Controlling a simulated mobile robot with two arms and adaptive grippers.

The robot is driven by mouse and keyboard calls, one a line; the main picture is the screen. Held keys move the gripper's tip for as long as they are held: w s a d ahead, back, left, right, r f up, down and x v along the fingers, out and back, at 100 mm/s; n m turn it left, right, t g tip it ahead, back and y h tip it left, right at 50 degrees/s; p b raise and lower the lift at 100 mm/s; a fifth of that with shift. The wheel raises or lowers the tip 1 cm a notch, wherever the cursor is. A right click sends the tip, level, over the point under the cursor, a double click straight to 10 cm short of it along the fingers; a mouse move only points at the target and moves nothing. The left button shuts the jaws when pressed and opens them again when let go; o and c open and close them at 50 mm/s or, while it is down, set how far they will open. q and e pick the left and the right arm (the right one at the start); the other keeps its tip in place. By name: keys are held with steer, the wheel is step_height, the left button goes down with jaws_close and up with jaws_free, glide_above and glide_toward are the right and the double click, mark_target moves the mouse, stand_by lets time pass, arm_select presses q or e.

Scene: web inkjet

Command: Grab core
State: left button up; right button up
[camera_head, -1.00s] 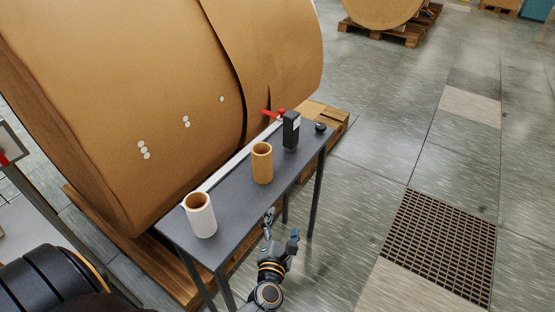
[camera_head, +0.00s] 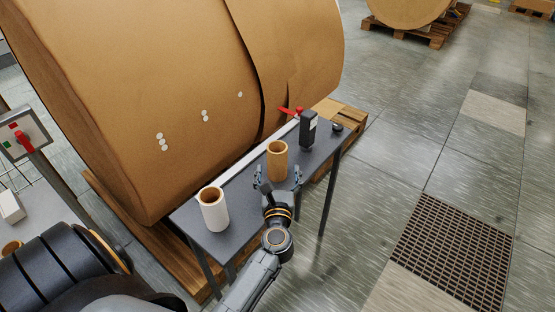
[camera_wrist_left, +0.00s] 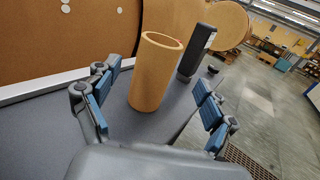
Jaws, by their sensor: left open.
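A brown cardboard core (camera_head: 277,161) stands upright on a narrow dark table (camera_head: 245,216). It also stands in the left wrist view (camera_wrist_left: 156,72), between and just beyond the fingers. My left gripper (camera_head: 277,178) is open and empty, with its fingers spread on either side of the near side of the core. In the left wrist view the gripper (camera_wrist_left: 155,105) shows blue pads that look clear of the core. A white roll with a brown core (camera_head: 214,210) stands at the table's near left end. My right gripper is not in view.
A black device (camera_head: 308,130) and a small black round object (camera_head: 338,127) stand behind the core. A red-handled tool (camera_head: 290,111) lies beside the device. A huge brown paper roll (camera_head: 150,90) rises along the table's left side. Open floor lies to the right.

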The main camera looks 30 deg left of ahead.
mark_target(277, 151)
arm_select(q)
steer(key=x, duration=0.3)
steer(key=shift+s, duration=0.1)
steer(key=shift+w+a+r+p, duration=0.15)
steer(key=shift+w+r+p, duration=0.05)
steer(key=shift+w+p, duration=0.1)
steer(key=x, duration=0.1)
steer(key=p+x, duration=0.1)
steer(key=x, duration=0.1)
steer(key=shift+w+a+r, duration=0.15)
steer(key=shift+a+r, duration=0.1)
steer(key=shift+a, duration=0.05)
steer(key=shift+w+a+f, duration=0.1)
steer(key=shift+w+a, duration=0.2)
steer(key=shift+w, duration=0.1)
steer(key=c, duration=1.3)
